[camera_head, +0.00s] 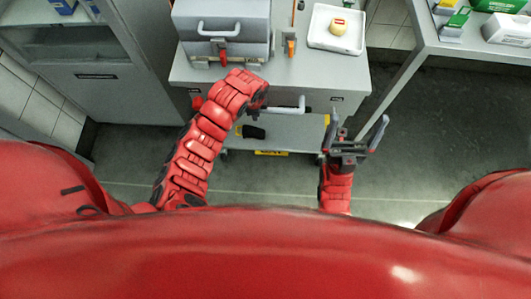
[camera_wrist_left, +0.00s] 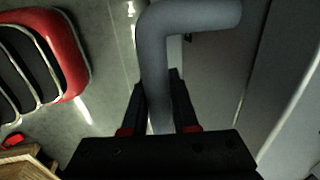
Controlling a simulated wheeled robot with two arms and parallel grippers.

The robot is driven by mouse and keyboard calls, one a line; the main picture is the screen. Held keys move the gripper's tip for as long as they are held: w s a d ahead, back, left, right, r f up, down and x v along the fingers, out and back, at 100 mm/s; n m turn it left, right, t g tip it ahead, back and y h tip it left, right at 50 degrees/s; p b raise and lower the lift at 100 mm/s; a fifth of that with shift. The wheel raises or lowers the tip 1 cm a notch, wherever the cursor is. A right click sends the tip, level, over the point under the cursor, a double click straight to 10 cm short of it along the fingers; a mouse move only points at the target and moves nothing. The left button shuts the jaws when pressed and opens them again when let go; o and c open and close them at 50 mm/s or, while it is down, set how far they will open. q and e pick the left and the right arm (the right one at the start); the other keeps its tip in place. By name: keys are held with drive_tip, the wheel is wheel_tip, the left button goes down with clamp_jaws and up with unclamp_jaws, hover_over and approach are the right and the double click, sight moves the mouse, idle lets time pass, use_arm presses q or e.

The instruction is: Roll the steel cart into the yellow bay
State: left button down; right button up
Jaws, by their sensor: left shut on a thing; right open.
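The grey steel cart (camera_head: 320,78) stands ahead of me in the head view, with a grey bar handle (camera_head: 288,109) on its near side. My left gripper is shut on this handle; in the head view my own arm largely hides it. In the left wrist view, the left gripper's fingers (camera_wrist_left: 158,100) lie on both sides of the grey handle bar (camera_wrist_left: 195,15). My right gripper (camera_head: 364,135) is open and empty, just in front of the cart's near right corner. I cannot make out a yellow bay on the floor.
A grey cabinet (camera_head: 110,100) stands to the left. A grey table (camera_head: 428,38) with boxes is at the upper right. Dark floor at right looks clear.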

use_arm(q)
drive_tip(key=shift+w+b, duration=2.6)
drive_tip(key=shift+b, duration=0.15)
unclamp_jaws()
drive_tip(key=shift+s, duration=0.1)
drive_tip(key=s+r+p, duration=0.1)
drive_tip(key=r+p, duration=0.2)
drive_tip(key=r, duration=0.5)
drive_tip(key=s+r+p, duration=0.2)
drive_tip(key=r, duration=0.7)
drive_tip(key=shift+s+p, duration=0.25)
drive_tip(key=shift+p, duration=0.15)
